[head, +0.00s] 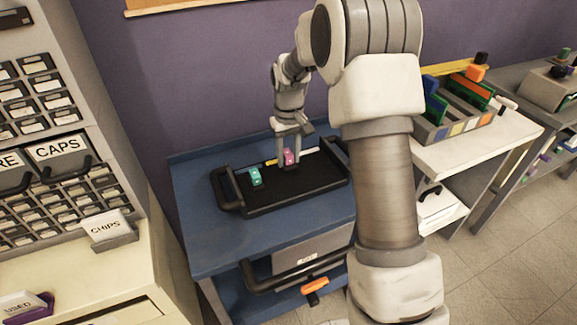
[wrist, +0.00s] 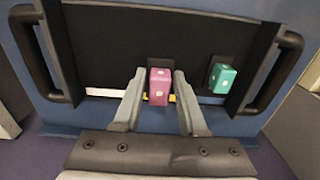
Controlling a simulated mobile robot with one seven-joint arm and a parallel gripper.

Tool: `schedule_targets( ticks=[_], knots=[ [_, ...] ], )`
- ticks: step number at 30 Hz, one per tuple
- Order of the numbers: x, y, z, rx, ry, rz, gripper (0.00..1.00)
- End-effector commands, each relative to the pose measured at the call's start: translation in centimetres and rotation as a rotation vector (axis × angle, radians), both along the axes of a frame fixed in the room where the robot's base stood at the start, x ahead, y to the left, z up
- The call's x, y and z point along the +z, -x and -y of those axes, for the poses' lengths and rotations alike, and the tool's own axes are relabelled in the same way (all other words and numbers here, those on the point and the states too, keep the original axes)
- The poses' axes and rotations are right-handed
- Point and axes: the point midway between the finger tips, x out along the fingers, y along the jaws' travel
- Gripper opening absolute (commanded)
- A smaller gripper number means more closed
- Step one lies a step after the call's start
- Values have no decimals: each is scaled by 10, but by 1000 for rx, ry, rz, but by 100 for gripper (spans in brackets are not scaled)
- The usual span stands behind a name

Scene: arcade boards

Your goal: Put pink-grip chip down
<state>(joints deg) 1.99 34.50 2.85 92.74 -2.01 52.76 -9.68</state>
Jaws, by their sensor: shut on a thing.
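The pink-grip chip (wrist: 159,86) is a pink block with pale dots on its faces, on a dark base. It also shows in the head view (head: 288,157). My gripper (wrist: 158,92) has its fingers on either side of the pink grip and is shut on it. In the head view my gripper (head: 289,160) points down over the black tray (head: 300,191). The chip's dark base is at the tray's surface or just above it; I cannot tell if it touches. A teal-grip chip (head: 255,177) sits on the tray to the left; in the wrist view it is at the right (wrist: 223,79).
The tray has raised handles at both ends and lies on a blue cart (head: 197,236). Drawers and a CHIPS box (head: 108,230) stand at the left. A white bench with a rack of coloured boards (head: 463,125) stands at the right. The tray's front is clear.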

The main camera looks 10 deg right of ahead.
Motion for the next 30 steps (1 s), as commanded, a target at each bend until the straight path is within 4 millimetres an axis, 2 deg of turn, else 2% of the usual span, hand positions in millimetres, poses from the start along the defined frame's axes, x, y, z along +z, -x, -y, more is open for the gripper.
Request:
schedule_targets(
  ticks=[3, 6, 18, 19, 21, 23, 30],
  knots=[
    [-21, 1, 0, 0, 1, -3, 0],
    [-33, 1, 0, 0, 0, -1, 0],
    [-38, 1, 0, 0, 0, -1, 0],
    [-37, 1, 0, 0, 0, 0, 47],
    [-37, 1, 0, 0, 0, 0, 59],
    [-37, 1, 0, 0, 0, 0, 70],
    [-37, 1, 0, 0, 0, 0, 71]
  ],
)
